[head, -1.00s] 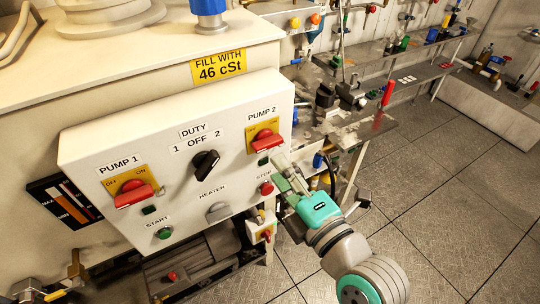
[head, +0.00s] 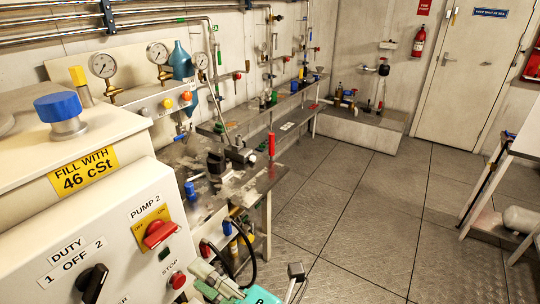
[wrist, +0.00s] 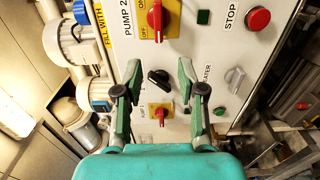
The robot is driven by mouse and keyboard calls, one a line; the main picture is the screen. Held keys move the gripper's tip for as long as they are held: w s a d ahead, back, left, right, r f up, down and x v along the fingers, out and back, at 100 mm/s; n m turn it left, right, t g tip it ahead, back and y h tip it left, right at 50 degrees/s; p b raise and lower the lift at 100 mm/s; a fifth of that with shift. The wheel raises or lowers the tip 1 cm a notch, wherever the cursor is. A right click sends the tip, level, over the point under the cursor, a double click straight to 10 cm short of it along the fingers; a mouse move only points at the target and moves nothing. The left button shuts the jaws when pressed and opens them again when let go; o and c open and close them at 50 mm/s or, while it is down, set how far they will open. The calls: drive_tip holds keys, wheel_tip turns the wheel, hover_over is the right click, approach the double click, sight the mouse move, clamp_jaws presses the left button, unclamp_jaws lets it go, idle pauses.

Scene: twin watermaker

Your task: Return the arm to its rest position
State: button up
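My gripper (wrist: 159,85) is open in the wrist view, its two green-grey fingers spread with nothing between them. It faces the white control panel (wrist: 215,60), apart from it as far as I can tell. In the head view my gripper (head: 212,283) shows only in part at the bottom edge, right of the panel and its red STOP button (head: 178,280). The rest of my arm is cut off below the picture. The red PUMP 2 switch (head: 160,233) and the black DUTY knob (head: 93,283) also show on the panel.
A cluttered workbench (head: 250,190) runs along the wall behind the panel. A black hose (head: 250,250) hangs near my gripper. Open tiled floor (head: 360,220) lies to the right, with a white table (head: 520,145) at the far right and a door (head: 460,85) behind.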

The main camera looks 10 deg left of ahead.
drive_tip(key=w+d+f+m+t+h, duration=0.2)
drive_tip(key=d+f+m+t+h, duration=0.3)
drive_tip(key=d+f+m, duration=0.65)
drive_tip(key=s+d+f+m+t+h, duration=0.3)
drive_tip(key=s+d+f+m+h, duration=0.45)
drive_tip(key=d+f+m, duration=0.45)
drive_tip(key=s+d+m+h, duration=0.2)
drive_tip(key=s+d+m, duration=0.2)
drive_tip(key=s, duration=0.5)
drive_tip(key=s+d+m+h, duration=0.2)
drive_tip(key=s+d+m, duration=0.2)
drive_tip(key=s, duration=0.5)
drive_tip(key=shift+s+d+r, duration=0.25)
drive_tip(key=shift+s+d, duration=0.05)
drive_tip(key=shift+d, duration=0.8)
